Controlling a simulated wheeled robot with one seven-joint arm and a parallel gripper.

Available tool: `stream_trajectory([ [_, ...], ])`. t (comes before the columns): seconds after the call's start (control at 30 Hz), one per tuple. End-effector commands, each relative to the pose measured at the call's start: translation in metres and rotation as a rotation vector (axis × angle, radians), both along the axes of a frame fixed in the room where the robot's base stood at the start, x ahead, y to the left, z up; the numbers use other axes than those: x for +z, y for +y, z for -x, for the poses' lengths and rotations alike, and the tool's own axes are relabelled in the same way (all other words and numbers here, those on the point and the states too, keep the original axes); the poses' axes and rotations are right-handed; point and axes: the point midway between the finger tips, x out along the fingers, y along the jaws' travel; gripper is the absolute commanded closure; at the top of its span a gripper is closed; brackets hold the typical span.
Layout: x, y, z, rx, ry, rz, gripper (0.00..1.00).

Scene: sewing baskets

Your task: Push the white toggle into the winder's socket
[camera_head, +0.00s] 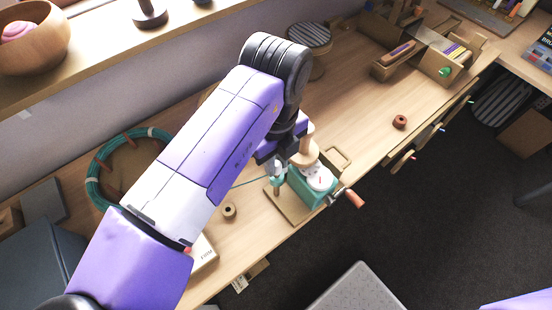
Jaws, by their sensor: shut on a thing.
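The winder (304,189) is a teal box on a wooden base near the table's front edge. It has a white round top (320,177) with a small red mark, and a crank with an orange-brown grip (353,198) at its right. My gripper (278,174) is over the left side of the winder, pointing down and partly hidden by my purple arm. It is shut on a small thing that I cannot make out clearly. I cannot tell the white toggle apart from the pale parts here, and the socket is not clearly visible.
A tan wooden spool piece (305,153) stands behind the winder. A teal hoop (98,165) lies at the left. The table between winder and wooden boxes (396,62) is mostly clear.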

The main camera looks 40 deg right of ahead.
Motion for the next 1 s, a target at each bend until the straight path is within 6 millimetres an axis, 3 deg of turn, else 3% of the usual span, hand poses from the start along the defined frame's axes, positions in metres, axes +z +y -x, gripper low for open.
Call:
stream_trajectory([
  [0.77,-0.016,0.0,0.0,0.0,0.0,0.0,1.0],
  [0.8,-0.015,0.0,0.0,0.0,0.0,0.0,0.72],
  [0.9,-0.015,0.0,0.0,0.0,0.0,0.0,0.55],
  [1.0,-0.015,0.0,0.0,0.0,0.0,0.0,0.55],
])
